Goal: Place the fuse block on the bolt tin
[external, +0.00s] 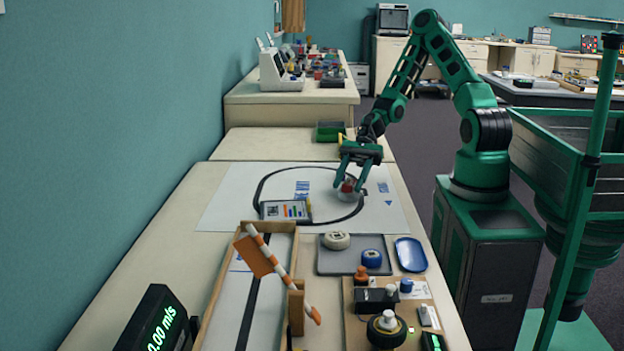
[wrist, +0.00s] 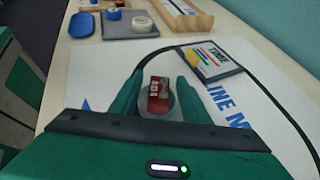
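The fuse block (wrist: 158,91) is a small red block with white markings. In the wrist view it sits over a round greyish tin, the bolt tin (wrist: 170,105), and appears to rest on its top. In the external view the red fuse block (external: 348,185) shows over the grey tin (external: 344,196), on the white line-track sheet. My gripper (external: 352,181) is low over them, pointing down. In the wrist view its green fingers stand on either side of the block, with gaps between them and it. It looks open.
A tablet-like card (external: 286,210) lies left of the tin. A grey tray (external: 330,266) with tape rolls, a blue dish (external: 411,254), a wooden board of parts and a striped barrier stand nearer the camera. The white sheet (external: 235,203) is otherwise mostly clear.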

